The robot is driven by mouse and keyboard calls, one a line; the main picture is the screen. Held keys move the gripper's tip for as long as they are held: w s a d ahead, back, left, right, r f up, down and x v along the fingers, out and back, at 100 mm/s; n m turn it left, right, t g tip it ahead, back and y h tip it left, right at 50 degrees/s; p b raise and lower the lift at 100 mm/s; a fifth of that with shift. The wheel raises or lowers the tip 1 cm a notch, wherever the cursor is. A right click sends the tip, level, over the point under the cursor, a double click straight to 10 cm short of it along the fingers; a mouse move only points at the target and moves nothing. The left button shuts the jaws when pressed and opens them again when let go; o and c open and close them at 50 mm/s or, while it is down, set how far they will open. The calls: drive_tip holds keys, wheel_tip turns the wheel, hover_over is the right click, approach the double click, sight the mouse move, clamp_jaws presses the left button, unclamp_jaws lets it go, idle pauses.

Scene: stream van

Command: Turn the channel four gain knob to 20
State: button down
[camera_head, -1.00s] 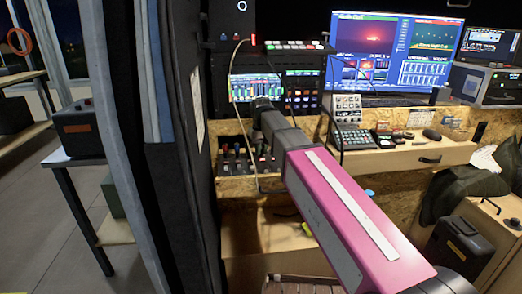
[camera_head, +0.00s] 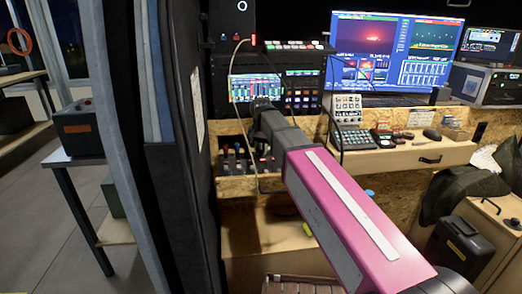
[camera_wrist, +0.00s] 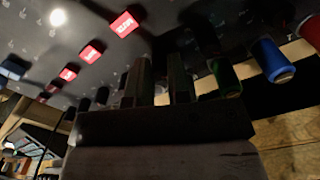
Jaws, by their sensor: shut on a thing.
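In the wrist view, my gripper (camera_wrist: 162,80) is against a dark panel (camera_wrist: 190,25) and shut on a knob. Little of this knob shows between the two dark fingers, and its pointer and scale are hidden. A green knob (camera_wrist: 226,78), a blue knob (camera_wrist: 271,60) and a red knob (camera_wrist: 311,30) stand in a row to the right. In the head view, my arm reaches to the audio mixer (camera_head: 243,88) with a lit screen. The wrist hides the fingertips there. I cannot read the channel number or the gain value.
Several lit red buttons (camera_wrist: 92,53) are on the panel at the left of the wrist view. In the head view, a thin cable (camera_head: 237,52) hangs close to my wrist. A dark curtain (camera_head: 190,190) stands left of the arm. A large monitor (camera_head: 393,50) is at right.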

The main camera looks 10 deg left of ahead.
idle(0.4)
drive_tip(key=c, duration=1.1)
unclamp_jaws()
drive_tip(key=shift+r, duration=0.1)
wheel_tip(320, 180, up, 11)
drive_tip(key=shift+f, duration=0.2)
